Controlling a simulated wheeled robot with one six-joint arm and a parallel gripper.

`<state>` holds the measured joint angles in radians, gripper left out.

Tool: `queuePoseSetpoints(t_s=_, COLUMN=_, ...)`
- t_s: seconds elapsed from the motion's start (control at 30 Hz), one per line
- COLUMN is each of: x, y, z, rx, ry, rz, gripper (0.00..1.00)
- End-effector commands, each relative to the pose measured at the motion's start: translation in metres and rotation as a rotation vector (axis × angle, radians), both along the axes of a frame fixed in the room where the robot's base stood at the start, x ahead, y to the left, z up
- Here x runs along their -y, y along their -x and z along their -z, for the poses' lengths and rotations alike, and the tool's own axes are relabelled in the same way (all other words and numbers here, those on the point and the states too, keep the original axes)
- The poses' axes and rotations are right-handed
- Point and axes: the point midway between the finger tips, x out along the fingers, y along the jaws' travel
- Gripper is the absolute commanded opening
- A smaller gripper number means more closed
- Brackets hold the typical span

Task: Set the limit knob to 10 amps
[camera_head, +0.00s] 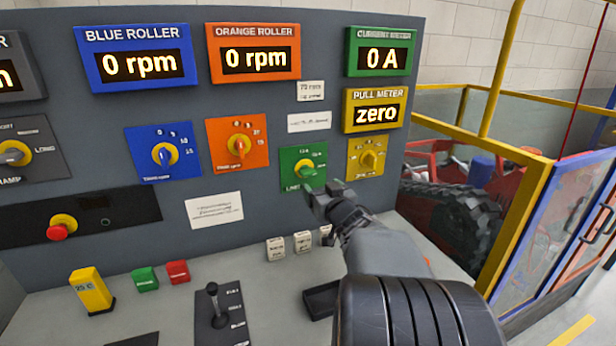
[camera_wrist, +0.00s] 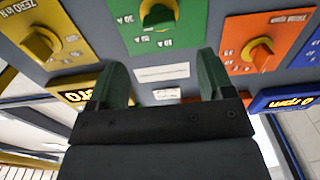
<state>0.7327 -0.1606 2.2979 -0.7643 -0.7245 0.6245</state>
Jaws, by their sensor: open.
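The limit knob (camera_head: 305,172) is on a green plate (camera_head: 291,184) low on the panel's right half. In the wrist view the knob (camera_wrist: 158,14) is at the top edge, partly cut off, and its plate (camera_wrist: 130,37) appears upside down; I cannot read its setting surely. My gripper (camera_head: 322,199) is just below and right of the plate in the head view. In the wrist view my gripper (camera_wrist: 163,78) has its two dark green fingers apart with nothing between them. The knob lies beyond the fingertips. The green current meter (camera_head: 380,58) reads 0 A.
An orange-plate knob (camera_head: 238,146) and a blue-plate knob (camera_head: 164,154) are to the left, a yellow-plate knob (camera_head: 370,160) to the right. A lever (camera_head: 215,305) and small blocks stand on the desk below. A yellow post (camera_head: 500,70) rises at right.

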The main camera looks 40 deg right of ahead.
Motion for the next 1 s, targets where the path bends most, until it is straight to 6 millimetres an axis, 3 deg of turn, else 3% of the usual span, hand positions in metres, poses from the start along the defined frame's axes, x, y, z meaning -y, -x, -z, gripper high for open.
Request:
queuePoseSetpoints(t_s=0.2, x=0.01, y=-0.042, z=0.001, rx=-0.003, ry=-0.001, rz=-0.001, gripper=0.74)
queuePoseSetpoints(t_s=0.5, x=0.019, y=-0.079, z=0.0, rx=-0.002, ry=0.0, rz=-0.001, gripper=0.74)
queuePoseSetpoints(t_s=1.0, x=0.021, y=-0.089, z=0.0, rx=-0.002, ry=0.0, rz=-0.001, gripper=0.74)
